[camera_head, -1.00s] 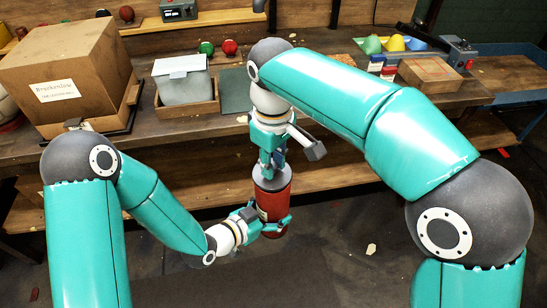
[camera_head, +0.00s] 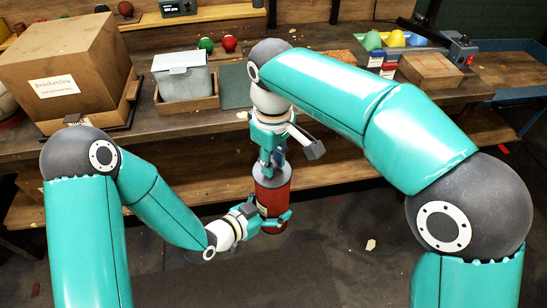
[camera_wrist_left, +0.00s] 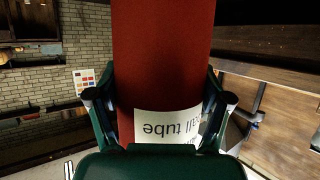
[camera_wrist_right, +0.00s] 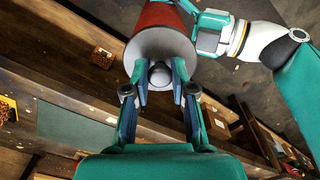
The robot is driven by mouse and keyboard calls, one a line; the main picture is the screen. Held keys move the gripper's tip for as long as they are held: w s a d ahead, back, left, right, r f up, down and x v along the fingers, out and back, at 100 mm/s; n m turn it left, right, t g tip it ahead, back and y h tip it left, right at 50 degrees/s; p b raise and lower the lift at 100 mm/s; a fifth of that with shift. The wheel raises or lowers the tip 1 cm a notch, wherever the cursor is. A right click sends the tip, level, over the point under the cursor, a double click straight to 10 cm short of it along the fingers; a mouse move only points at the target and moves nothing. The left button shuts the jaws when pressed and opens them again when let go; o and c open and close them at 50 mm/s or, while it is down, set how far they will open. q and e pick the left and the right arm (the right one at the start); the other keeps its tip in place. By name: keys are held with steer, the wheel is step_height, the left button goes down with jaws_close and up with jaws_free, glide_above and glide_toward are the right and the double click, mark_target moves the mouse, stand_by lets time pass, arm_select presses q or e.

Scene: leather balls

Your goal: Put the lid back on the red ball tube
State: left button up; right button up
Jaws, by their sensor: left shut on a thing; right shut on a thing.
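The red ball tube (camera_head: 273,204) is held upright in front of the bench, clear of the table. It fills the middle of the left wrist view (camera_wrist_left: 165,60), where its white label shows. My left gripper (camera_head: 268,224) is shut around the tube's lower part. The grey lid (camera_head: 270,180) sits at the tube's top end; it shows as a grey disc with a round knob in the right wrist view (camera_wrist_right: 165,48). My right gripper (camera_head: 272,160) points down from above and is shut on the lid's knob. I cannot tell whether the lid is fully seated.
Open floor lies in front.

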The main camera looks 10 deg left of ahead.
steer(key=shift+f, duration=0.2)
steer(key=o, duration=0.9)
step_height(320, 180, up, 12)
steer(key=shift+s, duration=0.1)
steer(key=shift+f, duration=0.15)
stand_by(0.4)
